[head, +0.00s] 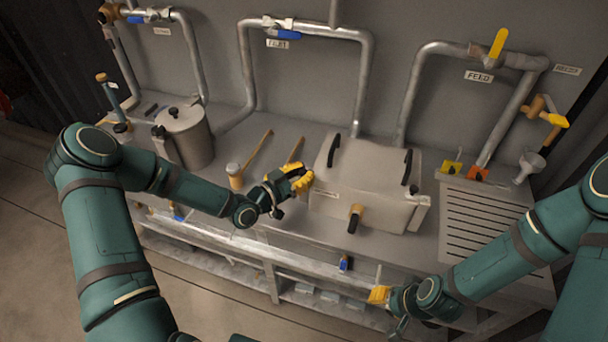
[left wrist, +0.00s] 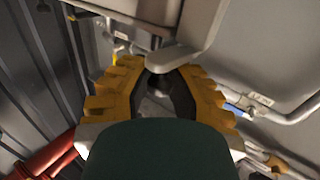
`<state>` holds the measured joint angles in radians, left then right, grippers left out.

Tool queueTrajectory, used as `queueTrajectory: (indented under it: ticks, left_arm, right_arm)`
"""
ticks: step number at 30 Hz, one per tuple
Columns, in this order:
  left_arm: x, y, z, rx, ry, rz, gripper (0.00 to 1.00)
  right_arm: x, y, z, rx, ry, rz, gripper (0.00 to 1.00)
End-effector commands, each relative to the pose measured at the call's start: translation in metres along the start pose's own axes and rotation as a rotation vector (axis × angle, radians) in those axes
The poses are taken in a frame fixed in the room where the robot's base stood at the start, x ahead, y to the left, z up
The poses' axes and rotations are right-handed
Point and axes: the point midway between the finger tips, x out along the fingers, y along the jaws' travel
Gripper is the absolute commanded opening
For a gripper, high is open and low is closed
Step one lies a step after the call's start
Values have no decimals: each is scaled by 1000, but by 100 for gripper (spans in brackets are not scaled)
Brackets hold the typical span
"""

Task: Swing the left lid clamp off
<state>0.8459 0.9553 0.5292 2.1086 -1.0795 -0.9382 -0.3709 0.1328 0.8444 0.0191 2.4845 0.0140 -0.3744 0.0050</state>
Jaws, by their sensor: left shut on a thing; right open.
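The grey metal box with its lid (head: 372,160) stands on the bench, its lid down. My left gripper (head: 300,178) is at the box's left side and hides the left lid clamp in the head view. In the left wrist view, my left gripper's yellow fingers (left wrist: 160,88) are around the end of a grey clamp lever (left wrist: 190,45), shut on it. A similar pale clamp (head: 419,212) shows at the box's right side. My right gripper (head: 378,295) is open and empty, low in front of the bench, right of the middle.
A black-handled spigot (head: 355,217) sticks out of the box front. A lidded pot (head: 185,135) and wooden-handled tools (head: 258,148) are on the bench to the left. A slotted drain board (head: 485,228) and a funnel (head: 529,165) are to the right. Pipes run along the back wall.

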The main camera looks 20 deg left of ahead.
Motion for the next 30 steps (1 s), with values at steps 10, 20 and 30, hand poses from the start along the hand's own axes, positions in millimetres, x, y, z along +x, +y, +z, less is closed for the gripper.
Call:
queueTrajectory:
  ticks: [10,20,30]
  left_arm:
    - [-4,-7,3,6,1,188,0]
    - [-6,-8,2,0,-5,249,0]
    - [-6,-8,2,0,-4,247,54]
  right_arm:
    - [35,13,12,-5,-20,1,47]
    - [37,13,14,-7,-25,0,47]
    - [37,13,14,-7,-25,0,47]
